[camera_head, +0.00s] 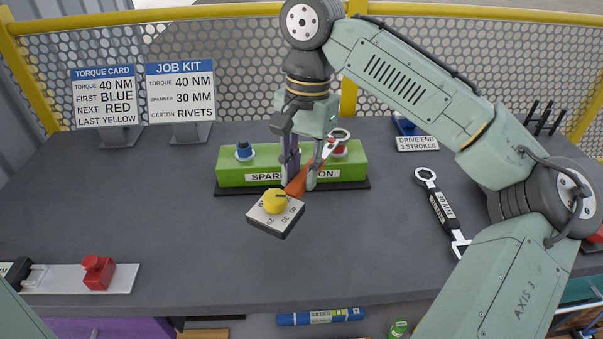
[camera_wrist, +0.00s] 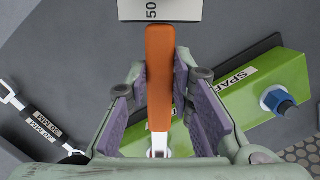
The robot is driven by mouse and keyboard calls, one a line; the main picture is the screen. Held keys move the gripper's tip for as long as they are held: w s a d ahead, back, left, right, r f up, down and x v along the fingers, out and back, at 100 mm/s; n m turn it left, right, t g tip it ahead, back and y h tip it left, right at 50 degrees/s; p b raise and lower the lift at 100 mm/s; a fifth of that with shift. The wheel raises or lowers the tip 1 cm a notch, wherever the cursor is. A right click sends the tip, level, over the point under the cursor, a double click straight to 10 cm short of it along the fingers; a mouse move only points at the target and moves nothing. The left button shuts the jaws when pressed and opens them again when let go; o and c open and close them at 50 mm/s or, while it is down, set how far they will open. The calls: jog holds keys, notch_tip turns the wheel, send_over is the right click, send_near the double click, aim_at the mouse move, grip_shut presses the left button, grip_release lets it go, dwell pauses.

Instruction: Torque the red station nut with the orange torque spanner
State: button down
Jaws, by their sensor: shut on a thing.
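My gripper (camera_head: 301,178) is shut on the orange torque spanner (camera_head: 297,187), which is tilted in the head view. In the wrist view its orange handle (camera_wrist: 160,75) lies between my finger pads (camera_wrist: 160,95). The spanner's pale ring end (camera_head: 341,134) overlaps the red station nut (camera_head: 338,152) in the head view; I cannot tell whether it is seated. The nut is on the right of the green station block (camera_head: 226,172), and a blue nut (camera_head: 244,150) is on its left. My gripper hides the block's middle.
A numbered box with a yellow dial (camera_head: 275,201) is at the handle's lower end; I cannot tell if they touch. A black-handled spanner (camera_head: 441,212) lies right. Torque and job cards (camera_head: 105,97) stand back left. A red block (camera_head: 98,272) sits front left. The left-middle table is clear.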

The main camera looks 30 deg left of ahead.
jog(key=shift+r, duration=0.15)
jog(key=shift+r, duration=1.5)
jog(key=shift+s+f, duration=0.1)
